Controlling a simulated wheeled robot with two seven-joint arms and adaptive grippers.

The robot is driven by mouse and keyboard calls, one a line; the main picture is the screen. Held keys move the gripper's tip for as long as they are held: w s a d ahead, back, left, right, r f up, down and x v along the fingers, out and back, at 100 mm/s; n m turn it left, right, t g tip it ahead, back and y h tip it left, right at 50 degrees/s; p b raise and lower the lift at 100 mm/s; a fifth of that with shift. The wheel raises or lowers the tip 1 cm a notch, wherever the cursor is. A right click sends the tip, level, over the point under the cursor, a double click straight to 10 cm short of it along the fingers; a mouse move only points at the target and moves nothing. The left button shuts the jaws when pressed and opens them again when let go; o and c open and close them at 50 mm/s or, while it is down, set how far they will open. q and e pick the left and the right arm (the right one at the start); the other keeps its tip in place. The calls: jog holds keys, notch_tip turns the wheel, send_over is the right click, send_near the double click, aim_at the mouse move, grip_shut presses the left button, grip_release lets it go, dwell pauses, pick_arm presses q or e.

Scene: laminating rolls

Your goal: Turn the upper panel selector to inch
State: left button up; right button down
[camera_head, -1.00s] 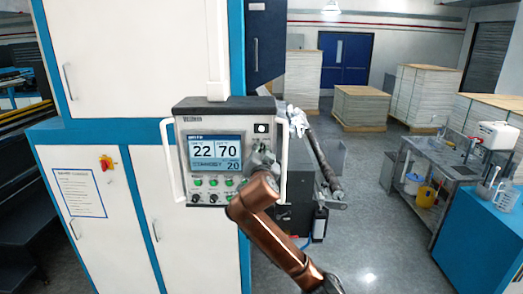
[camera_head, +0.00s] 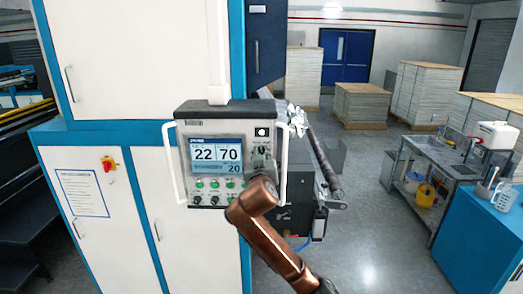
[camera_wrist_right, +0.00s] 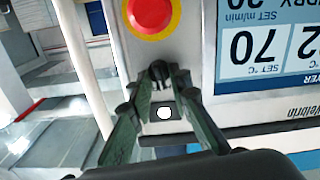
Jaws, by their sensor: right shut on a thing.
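The control panel (camera_head: 217,180) is a grey box with a screen and small buttons, hung in front of a white and blue cabinet. The upper selector is a small black knob (camera_wrist_right: 158,72) on the panel face beside the screen, between a red emergency button and a black square with a white disc. My right gripper (camera_wrist_right: 157,80) has its fingers closed around this knob. In the head view my right gripper (camera_head: 262,158) covers the panel's right side and mostly hides the knob. Which way the knob points cannot be told. My left gripper is not in view.
The red emergency button (camera_wrist_right: 150,12) with its yellow ring is close to my right fingertips. White handles (camera_head: 284,165) flank the panel. A roller machine (camera_head: 322,160) stands behind it to the right. A sink bench (camera_head: 450,165) and paper stacks (camera_head: 362,105) are farther off.

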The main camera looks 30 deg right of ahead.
jog(key=shift+a+n+p, duration=0.1)
jog(key=shift+n+p, duration=0.9)
jog(key=shift+n, duration=1.1)
jog(key=c, duration=2.1)
grip_release()
jog(key=v, duration=1.2)
